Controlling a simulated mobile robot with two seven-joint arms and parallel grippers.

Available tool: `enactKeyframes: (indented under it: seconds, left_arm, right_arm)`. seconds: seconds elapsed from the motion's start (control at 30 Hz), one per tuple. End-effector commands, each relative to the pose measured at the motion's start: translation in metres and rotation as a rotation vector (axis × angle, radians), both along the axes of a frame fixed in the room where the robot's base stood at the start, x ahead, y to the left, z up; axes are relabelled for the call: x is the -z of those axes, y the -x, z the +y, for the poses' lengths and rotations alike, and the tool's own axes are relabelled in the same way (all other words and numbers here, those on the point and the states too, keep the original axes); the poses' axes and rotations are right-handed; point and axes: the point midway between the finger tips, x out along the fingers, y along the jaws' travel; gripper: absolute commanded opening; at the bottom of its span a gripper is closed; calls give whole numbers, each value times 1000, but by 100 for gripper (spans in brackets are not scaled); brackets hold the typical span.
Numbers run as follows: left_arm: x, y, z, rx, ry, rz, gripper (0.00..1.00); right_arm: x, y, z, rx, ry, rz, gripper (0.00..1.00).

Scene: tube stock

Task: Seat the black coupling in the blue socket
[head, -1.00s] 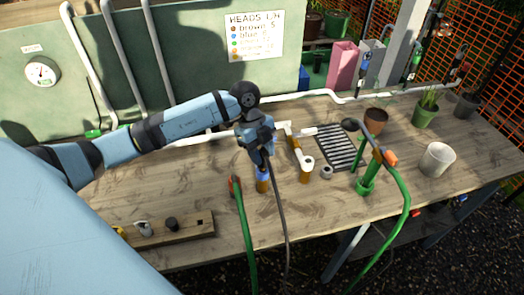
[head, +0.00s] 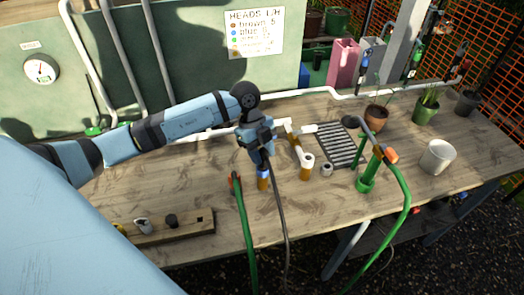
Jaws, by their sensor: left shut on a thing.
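My left gripper (head: 264,160) is shut on the black coupling at the upper end of a dark hose (head: 277,205). The coupling itself is mostly hidden by the fingers. The blue socket (head: 263,173) sits on a short brown upright stub, directly under the gripper. The coupling is at or just above the socket; I cannot tell whether it is inside it. My right gripper is not in view.
A white and brown pipe (head: 306,160) stands close right. A green socket (head: 367,183) with another hose is farther right. A wooden block (head: 170,232) lies front left.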

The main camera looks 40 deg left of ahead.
Motion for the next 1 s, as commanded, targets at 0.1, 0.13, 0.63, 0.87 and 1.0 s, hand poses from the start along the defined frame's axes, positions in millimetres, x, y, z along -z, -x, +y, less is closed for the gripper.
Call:
enactKeyframes:
  seconds: [0.1, 0.13, 0.63, 0.87, 1.0]
  left_arm:
    - [3, 0, 0, 0, 0, 0, 13]
    - [3, 0, 0, 0, 0, -1, 13]
    - [6, 0, 0, 0, 0, 0, 13]
    - [10, 0, 0, 0, 0, 0, 13]
    - [13, 0, 0, 0, 0, 1, 13]
  right_arm:
    - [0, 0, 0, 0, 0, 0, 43]
    - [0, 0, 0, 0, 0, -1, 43]
    - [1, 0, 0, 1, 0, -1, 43]
    - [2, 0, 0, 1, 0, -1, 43]
    - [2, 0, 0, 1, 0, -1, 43]
